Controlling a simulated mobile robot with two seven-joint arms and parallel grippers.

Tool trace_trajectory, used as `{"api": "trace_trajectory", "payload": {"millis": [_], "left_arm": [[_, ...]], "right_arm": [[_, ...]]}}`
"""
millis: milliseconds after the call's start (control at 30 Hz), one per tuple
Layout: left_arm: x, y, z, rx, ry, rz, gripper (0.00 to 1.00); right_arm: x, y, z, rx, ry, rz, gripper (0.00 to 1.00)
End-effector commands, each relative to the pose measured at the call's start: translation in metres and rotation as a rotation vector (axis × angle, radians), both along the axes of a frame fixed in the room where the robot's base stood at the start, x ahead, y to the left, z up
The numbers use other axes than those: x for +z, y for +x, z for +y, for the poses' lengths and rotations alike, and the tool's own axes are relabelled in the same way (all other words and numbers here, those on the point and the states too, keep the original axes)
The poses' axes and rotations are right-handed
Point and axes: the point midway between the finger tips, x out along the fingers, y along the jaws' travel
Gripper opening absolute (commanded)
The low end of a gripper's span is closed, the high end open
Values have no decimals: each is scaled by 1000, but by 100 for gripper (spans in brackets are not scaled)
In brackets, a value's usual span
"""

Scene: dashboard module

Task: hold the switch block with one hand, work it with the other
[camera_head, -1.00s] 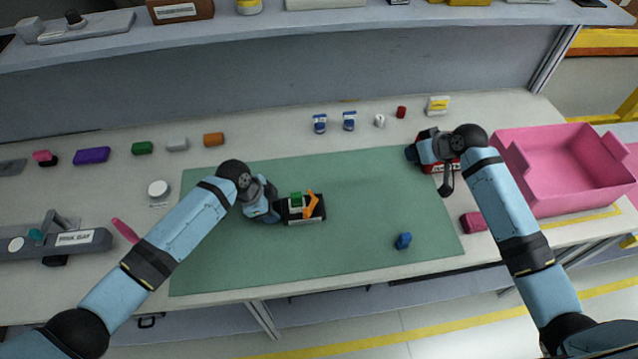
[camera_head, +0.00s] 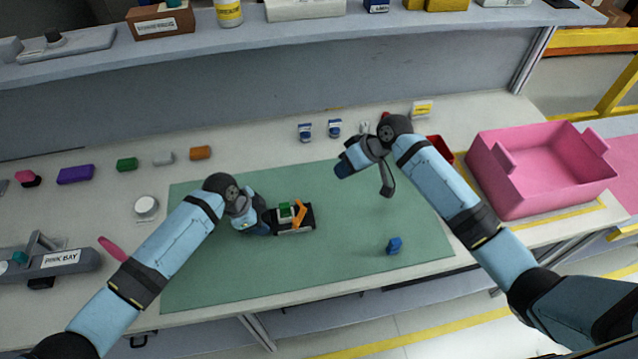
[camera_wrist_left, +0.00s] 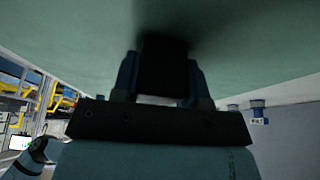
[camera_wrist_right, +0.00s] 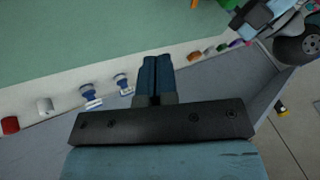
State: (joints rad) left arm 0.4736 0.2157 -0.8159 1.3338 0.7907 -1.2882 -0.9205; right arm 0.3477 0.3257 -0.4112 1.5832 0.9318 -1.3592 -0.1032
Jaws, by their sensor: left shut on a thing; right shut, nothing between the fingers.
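The switch block (camera_head: 295,227) lies on the green mat, with a dark body, a white face, a green part on top and an orange lever (camera_head: 300,211) tilted at its right. My left gripper (camera_head: 262,221) is shut on the block's left end. In the left wrist view the block's dark end (camera_wrist_left: 165,68) sits between the two fingers; its green and orange parts are hidden there. My right gripper (camera_head: 345,168) is shut and empty above the mat, to the upper right of the block and apart from it. Its closed fingers (camera_wrist_right: 155,75) show in the right wrist view.
A small blue block (camera_head: 394,246) lies on the mat (camera_head: 350,270) at the right. A pink crate (camera_head: 540,185) stands at the right, beside a partly hidden red container (camera_head: 441,147). Two blue-and-white items (camera_head: 305,133) stand behind the mat. The mat's front is mostly clear.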

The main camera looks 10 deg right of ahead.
Motion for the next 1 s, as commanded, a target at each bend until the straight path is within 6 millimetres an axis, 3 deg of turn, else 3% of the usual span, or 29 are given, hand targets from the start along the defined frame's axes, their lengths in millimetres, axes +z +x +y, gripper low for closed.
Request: {"api": "trace_trajectory", "payload": {"millis": [500,700,1000], "left_arm": [[0,0,0,0,0,1,2],[0,0,0,0,0,1,2],[0,0,0,0,0,0,2]], "right_arm": [[-79,16,58,0,0,2,0],[-76,4,84,1,1,-1,0],[-76,1,92,0,-1,0,0]]}}
